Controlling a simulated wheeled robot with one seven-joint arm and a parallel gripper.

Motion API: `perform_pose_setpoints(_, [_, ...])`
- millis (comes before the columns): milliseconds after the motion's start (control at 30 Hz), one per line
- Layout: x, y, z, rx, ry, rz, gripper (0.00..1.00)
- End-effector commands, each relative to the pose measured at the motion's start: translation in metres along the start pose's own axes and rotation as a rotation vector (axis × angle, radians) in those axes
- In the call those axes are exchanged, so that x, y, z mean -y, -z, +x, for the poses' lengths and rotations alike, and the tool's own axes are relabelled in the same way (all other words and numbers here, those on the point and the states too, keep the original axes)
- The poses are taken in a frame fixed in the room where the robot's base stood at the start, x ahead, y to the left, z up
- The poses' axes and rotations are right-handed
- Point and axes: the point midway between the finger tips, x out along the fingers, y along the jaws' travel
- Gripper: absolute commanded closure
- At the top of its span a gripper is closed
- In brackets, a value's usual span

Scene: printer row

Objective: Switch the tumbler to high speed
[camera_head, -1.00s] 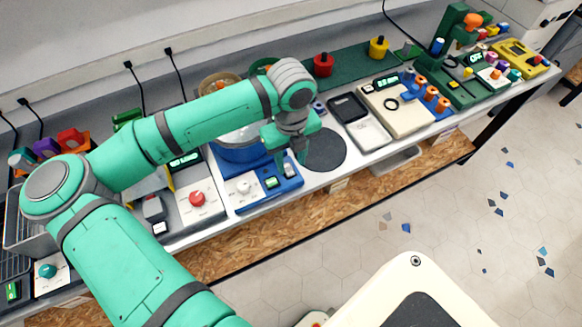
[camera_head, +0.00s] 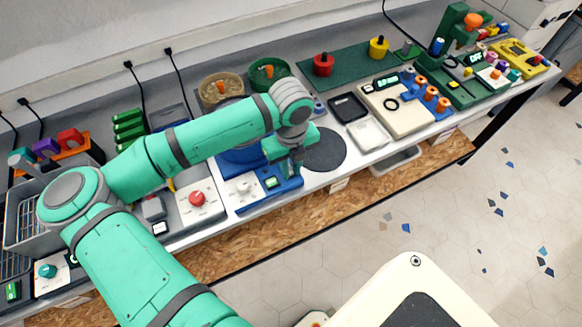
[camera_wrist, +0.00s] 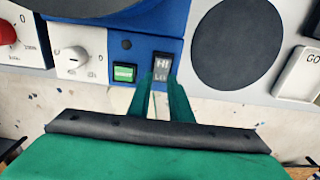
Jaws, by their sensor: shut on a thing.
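The tumbler is a blue machine whose front panel (camera_head: 238,203) holds a white dial (camera_head: 243,187) and a green-lit display (camera_head: 271,182). I cannot tell which half is pressed in. My gripper (camera_wrist: 160,80) has its two green fingers on either side of the switch's lower part, shut on it. In the head view, my gripper (camera_head: 294,171) is down at the panel's right end and hides the switch.
A dark round pad (camera_head: 325,150) lies right of the tumbler. The bench's front edge is close to the panel, with open floor in front.

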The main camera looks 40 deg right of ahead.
Motion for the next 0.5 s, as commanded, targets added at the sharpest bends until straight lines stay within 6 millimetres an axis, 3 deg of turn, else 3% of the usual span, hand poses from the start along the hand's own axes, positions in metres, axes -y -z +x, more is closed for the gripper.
perform_pose_setpoints(500, [0.0,-0.011,-0.003,-0.318,-0.004,-0.001,1.0])
